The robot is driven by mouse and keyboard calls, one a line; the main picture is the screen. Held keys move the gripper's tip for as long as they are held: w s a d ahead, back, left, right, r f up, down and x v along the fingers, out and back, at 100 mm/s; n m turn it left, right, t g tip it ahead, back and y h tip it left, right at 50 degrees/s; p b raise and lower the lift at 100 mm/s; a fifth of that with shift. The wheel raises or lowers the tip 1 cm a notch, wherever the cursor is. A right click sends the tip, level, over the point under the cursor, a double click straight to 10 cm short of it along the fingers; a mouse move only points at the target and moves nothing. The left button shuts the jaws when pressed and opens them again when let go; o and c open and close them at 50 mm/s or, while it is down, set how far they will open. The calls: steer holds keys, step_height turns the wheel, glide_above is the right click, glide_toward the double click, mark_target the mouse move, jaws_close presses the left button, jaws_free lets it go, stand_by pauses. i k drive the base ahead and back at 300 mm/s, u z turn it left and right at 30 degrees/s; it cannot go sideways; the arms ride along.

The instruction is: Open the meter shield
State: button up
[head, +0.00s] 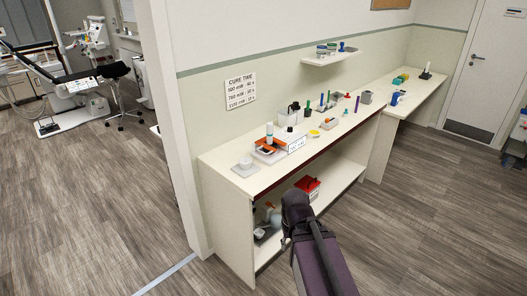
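A small white device with an orange piece (270,146) stands on the near part of the counter. It may be the meter with its shield, but it is too small here to tell whether the shield is open or shut. A white label card (297,145) with dark print stands at its right. My dark arm rises from the bottom of the head view in front of the counter, below and apart from the device. No gripper fingers can be made out.
The long counter (222,161) carries several small bottles, pens and boxes farther right. A red bin (308,186) is on the lower shelf (333,189). A wall shelf (330,57) hangs above. A wall end (176,130) stands at left; the floor in front is clear.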

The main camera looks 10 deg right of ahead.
mark_target(261, 143)
steer(key=i, duration=0.95)
steer(key=u, duration=0.05)
